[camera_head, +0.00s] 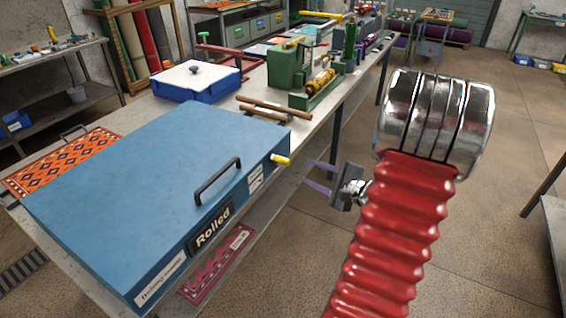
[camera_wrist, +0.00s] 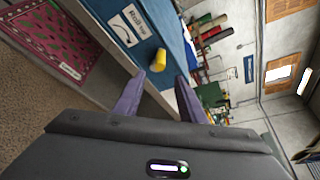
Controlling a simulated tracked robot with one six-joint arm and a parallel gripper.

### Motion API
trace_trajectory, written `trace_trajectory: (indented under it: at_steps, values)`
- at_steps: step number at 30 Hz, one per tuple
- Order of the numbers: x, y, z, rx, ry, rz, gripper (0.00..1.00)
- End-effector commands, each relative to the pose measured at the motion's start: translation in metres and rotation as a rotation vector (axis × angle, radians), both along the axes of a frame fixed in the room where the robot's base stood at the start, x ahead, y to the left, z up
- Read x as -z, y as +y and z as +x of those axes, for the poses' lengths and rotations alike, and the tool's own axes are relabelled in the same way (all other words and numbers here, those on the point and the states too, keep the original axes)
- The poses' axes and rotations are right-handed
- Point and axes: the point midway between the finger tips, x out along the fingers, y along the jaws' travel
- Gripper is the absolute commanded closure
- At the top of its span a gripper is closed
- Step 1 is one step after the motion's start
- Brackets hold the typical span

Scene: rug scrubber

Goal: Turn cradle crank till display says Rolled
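My gripper (camera_head: 308,174) is open and empty, just right of the yellow grip. In the wrist view its two purple fingers (camera_wrist: 160,80) are apart, with the grip ahead of the tips, between them and not touching. The rest of the crank is hard to make out.
An orange patterned rug (camera_head: 70,160) lies at the machine's left end. A blue-and-white box (camera_head: 195,80), wooden rollers (camera_head: 265,108) and a green machine (camera_head: 300,72) stand behind on the bench. A pink rug (camera_head: 218,265) lies on the lower shelf. The floor at right is clear.

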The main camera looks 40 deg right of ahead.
Motion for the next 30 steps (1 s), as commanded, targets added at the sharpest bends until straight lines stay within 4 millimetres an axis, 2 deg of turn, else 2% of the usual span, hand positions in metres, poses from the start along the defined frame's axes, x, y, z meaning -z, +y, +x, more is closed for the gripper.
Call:
trace_trajectory:
  at_steps: [8,24,30]
  values:
    - [0.006,0.002,0.024,-0.004,0.0,0.0,0.63]
    - [0.025,0.004,0.103,-0.003,0.001,0.001,0.63]
    - [0.031,0.004,0.125,-0.003,0.0,0.0,0.63]
